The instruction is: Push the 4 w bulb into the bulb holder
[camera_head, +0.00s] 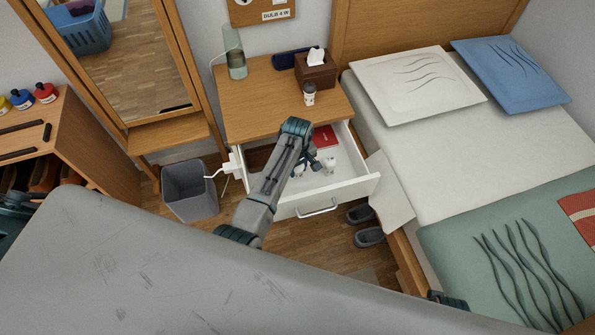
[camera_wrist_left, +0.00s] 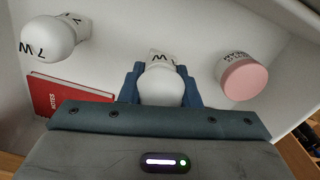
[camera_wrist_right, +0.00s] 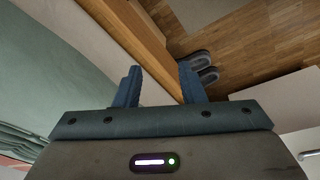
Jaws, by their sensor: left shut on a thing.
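My left gripper (camera_wrist_left: 160,92) is down inside the open drawer (camera_head: 345,190), with its fingers shut on a white bulb (camera_wrist_left: 162,85). The held bulb's dark print is partly visible, but I cannot read its wattage. A second white bulb (camera_wrist_left: 48,38) with dark lettering lies to the left in the left wrist view, apart from the fingers. A board with a "BULB 4 W" label (camera_head: 277,14) hangs on the wall, cut off by the top edge; I cannot make out a bulb holder. My right gripper (camera_wrist_right: 158,82) is open and empty beside the bed.
In the drawer are a red notebook (camera_wrist_left: 66,97) and a pink-ended cylinder (camera_wrist_left: 243,78). On the nightstand (camera_head: 265,95) stand a tissue box (camera_head: 316,75), a small bottle (camera_head: 309,94) and a lamp (camera_head: 236,62). A bin (camera_head: 190,190) is left; the bed (camera_head: 475,150) is right.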

